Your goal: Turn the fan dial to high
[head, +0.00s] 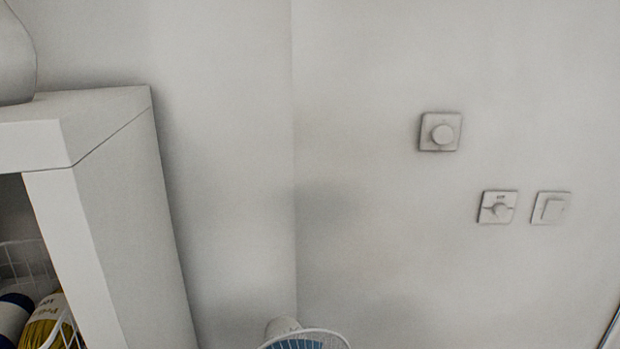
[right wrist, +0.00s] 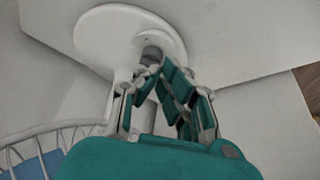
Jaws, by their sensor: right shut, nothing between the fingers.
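In the head view, a square plate with a round knob (head: 442,133) is on the right-hand wall. Below it and to the right is a smaller plate with a winged knob (head: 497,208) and a tiny mark above it, too small to read. I cannot tell for certain which of these is the fan dial, or its setting. My right gripper (right wrist: 156,70) shows only in the right wrist view. Its teal fingers are shut and empty, near a white round disc (right wrist: 95,32) with a grey stub. No dial shows in that view. My left gripper is not in view.
A rocker switch (head: 551,208) is right of the winged knob. A white cabinet (head: 125,200) with a wire basket (head: 38,262) of yarn stands at left. A white wire rim with blue inside (head: 305,334) is at the bottom. The wall around the plates is clear.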

